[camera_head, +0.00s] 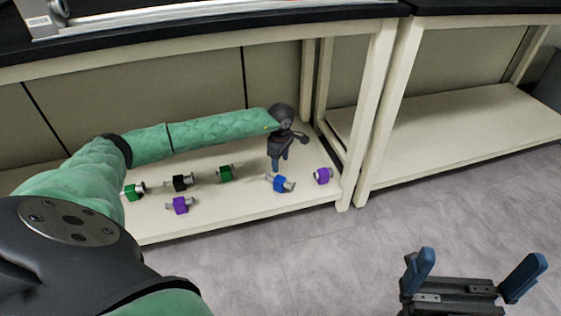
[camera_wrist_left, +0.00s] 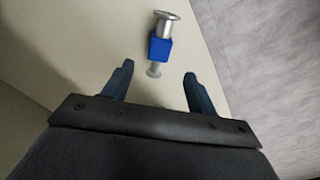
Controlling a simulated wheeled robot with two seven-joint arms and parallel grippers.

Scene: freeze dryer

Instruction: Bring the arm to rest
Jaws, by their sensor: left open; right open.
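My left arm (camera_head: 195,135), in a green sleeve, reaches from the left over the low shelf of the bench. My left gripper (camera_head: 280,163) points down above the shelf, open and empty. In the left wrist view its two blue fingers (camera_wrist_left: 157,92) are apart, and a blue block with silver metal ends (camera_wrist_left: 160,48) lies just beyond them, untouched. The same blue block (camera_head: 280,184) shows in the head view just below the gripper. My right gripper (camera_head: 478,275) is at the lower right over the floor, its blue fingers spread wide with nothing between them.
Several similar pieces lie on the low shelf (camera_head: 250,210): a purple one (camera_head: 323,175) at right, another purple one (camera_head: 180,205), a black one (camera_head: 181,182) and green ones (camera_head: 226,173) further left. Bench legs (camera_head: 376,110) stand right of my left gripper. The right bench's low shelf (camera_head: 450,130) is empty.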

